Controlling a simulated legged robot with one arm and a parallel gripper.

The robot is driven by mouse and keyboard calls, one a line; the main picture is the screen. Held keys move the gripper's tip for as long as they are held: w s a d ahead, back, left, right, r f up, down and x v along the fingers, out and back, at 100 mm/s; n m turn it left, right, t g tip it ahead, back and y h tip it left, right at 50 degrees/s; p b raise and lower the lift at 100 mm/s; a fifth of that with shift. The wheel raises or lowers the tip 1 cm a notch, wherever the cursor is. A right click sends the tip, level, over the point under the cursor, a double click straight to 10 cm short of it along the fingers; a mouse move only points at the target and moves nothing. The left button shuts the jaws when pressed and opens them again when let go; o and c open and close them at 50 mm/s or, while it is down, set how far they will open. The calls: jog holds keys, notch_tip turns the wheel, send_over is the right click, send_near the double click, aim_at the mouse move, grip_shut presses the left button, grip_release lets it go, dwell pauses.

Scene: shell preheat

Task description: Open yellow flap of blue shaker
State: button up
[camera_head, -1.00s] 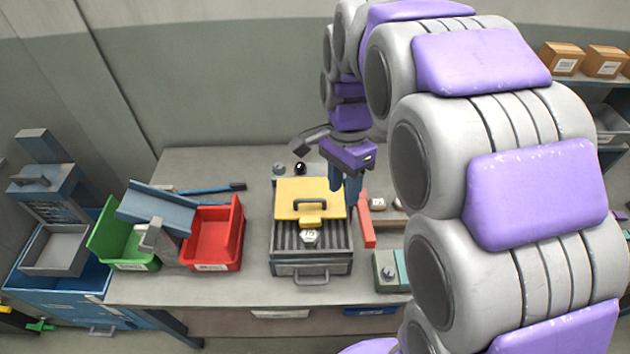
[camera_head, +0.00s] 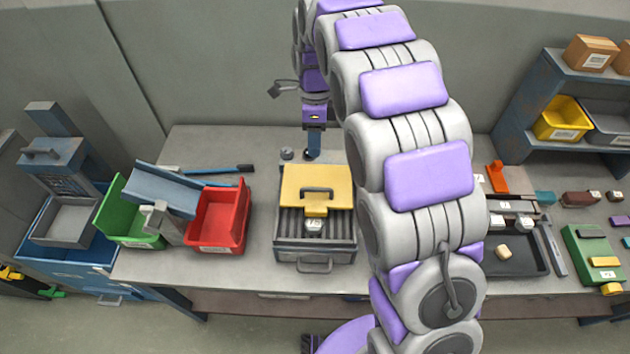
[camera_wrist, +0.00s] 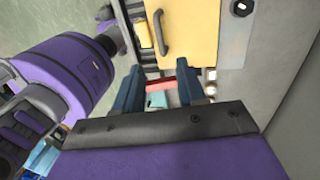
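A blue machine (camera_head: 75,265) with a grey tray (camera_head: 68,222) stands at the far left; I cannot tell whether it is the shaker. A yellow flap (camera_head: 318,187) with a dark handle lies over the rear of a grey ribbed box (camera_head: 314,254) on the bench. The flap is lying flat and shows in the wrist view (camera_wrist: 205,40). My gripper (camera_head: 313,152) points down just behind the flap's rear edge. In the wrist view my gripper (camera_wrist: 158,78) has its two blue fingers apart, with nothing held between them.
Green (camera_head: 118,225) and red (camera_head: 220,222) bins and a blue chute (camera_head: 162,190) stand left of the box. A small grey knob (camera_head: 287,153) is left of my fingers. A black tray (camera_head: 512,255) and a shelf (camera_head: 570,95) are right of my arm.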

jog(key=b, duration=0.1)
send_over(317, 183)
jog(key=s, duration=0.4)
notch_tip(317, 183, down, 12)
jog(key=shift+f, duration=0.1)
jog(key=shift+s+a+f, duration=0.15)
jog(key=shift+a+f, duration=0.15)
jog(key=shift+f, duration=0.25)
jog(key=shift+d, duration=0.1)
jog(key=shift+d, duration=0.15)
jog(key=shift+c, duration=0.2)
jog(key=shift+c, duration=0.9)
grip_shut()
